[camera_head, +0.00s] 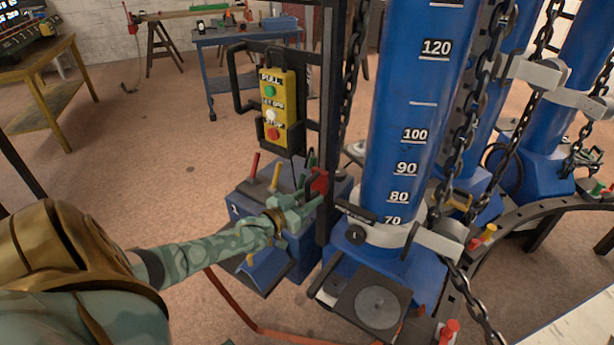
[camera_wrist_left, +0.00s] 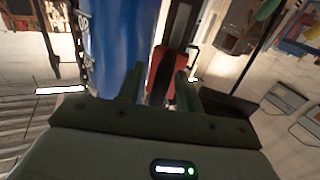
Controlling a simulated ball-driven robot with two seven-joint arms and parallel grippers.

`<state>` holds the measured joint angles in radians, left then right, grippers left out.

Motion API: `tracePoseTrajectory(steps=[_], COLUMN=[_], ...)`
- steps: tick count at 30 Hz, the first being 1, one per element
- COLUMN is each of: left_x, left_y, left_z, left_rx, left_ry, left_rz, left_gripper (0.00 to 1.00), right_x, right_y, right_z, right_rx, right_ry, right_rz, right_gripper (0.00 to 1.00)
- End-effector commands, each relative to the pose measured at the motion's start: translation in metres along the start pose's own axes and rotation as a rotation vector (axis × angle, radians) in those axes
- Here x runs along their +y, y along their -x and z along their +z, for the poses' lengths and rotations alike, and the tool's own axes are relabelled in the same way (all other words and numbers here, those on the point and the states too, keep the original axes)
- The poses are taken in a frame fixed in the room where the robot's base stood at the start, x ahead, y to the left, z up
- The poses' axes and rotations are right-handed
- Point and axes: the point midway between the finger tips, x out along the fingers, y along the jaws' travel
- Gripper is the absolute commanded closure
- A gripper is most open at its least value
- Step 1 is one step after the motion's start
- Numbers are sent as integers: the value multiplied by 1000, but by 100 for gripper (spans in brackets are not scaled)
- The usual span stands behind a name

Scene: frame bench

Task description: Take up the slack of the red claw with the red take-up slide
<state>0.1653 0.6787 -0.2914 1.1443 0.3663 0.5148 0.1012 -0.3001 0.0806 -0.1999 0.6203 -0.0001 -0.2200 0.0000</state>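A red block (camera_head: 319,182), which looks like the red take-up slide, sits at the dark upright post left of the front blue cylinder. My left gripper (camera_head: 303,198) reaches to it from the left. In the left wrist view the red block (camera_wrist_left: 163,75) shows between and beyond the parted fingers of my left gripper (camera_wrist_left: 158,82), with a gap beside the left finger. Contact cannot be made out. A red knob (camera_head: 449,330) stands at the lower right; I cannot tell whether it belongs to the red claw. My right gripper is not in view.
A yellow push-button box (camera_head: 278,108) hangs above the blue lever cabinet (camera_head: 238,200), close to my left arm. The blue cylinder (camera_head: 410,110) and hanging chains (camera_head: 357,80) stand close on the right. Open floor (camera_head: 150,170) lies to the left.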

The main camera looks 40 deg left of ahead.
Motion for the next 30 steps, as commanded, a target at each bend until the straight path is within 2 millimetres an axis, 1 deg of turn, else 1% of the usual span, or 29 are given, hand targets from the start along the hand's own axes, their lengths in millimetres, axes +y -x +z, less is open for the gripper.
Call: tracePoseTrajectory(steps=[2,4,7,11,15,18,21,25,30], left_x=[0,0,0,0,0,0,0,0,0], left_y=[2,8,24,58,97,122,141,156,162], left_z=[-2,-2,-4,-5,-3,-1,-1,1,1], left_rx=[2,2,1,0,-3,-4,-4,-3,-2], left_ry=[0,0,0,0,1,1,1,0,0], left_rz=[0,0,0,1,0,1,1,1,0], left_gripper=[64,64,64,64,64,64,64,64,64], right_x=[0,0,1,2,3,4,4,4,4], right_y=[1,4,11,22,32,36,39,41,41], right_z=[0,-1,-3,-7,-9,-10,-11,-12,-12], right_rx=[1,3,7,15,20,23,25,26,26], right_ry=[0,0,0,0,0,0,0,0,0], right_rz=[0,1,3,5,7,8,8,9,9], right_gripper=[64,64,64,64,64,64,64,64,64])
